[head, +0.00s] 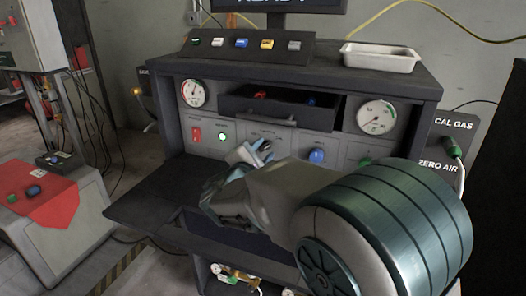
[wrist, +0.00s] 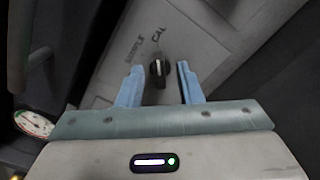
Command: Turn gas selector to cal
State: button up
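The gas selector (wrist: 159,72) is a small black knob with a light pointer line, on a grey panel, in the wrist view. The labels SAMPLE and CAL stand above it in that picture. The pointer line runs roughly upward there; I cannot tell exactly which label it points at. My gripper (wrist: 158,70) is open, with one blue finger on each side of the knob and visible gaps to both. In the head view my gripper (head: 256,150) is at the console's front panel and hides the selector.
An open drawer (head: 296,119) sticks out above my gripper, between two round gauges. A blue knob (head: 317,156) is to the right. A dark shelf (head: 150,200) juts out below left. A white tray (head: 380,57) sits on top of the console.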

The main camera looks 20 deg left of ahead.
jog(key=s, duration=0.9)
jog(key=s+a, duration=0.1)
jog(key=s, duration=0.3)
jog(key=shift+s+p, duration=0.2)
jog(key=shift+p, duration=0.15)
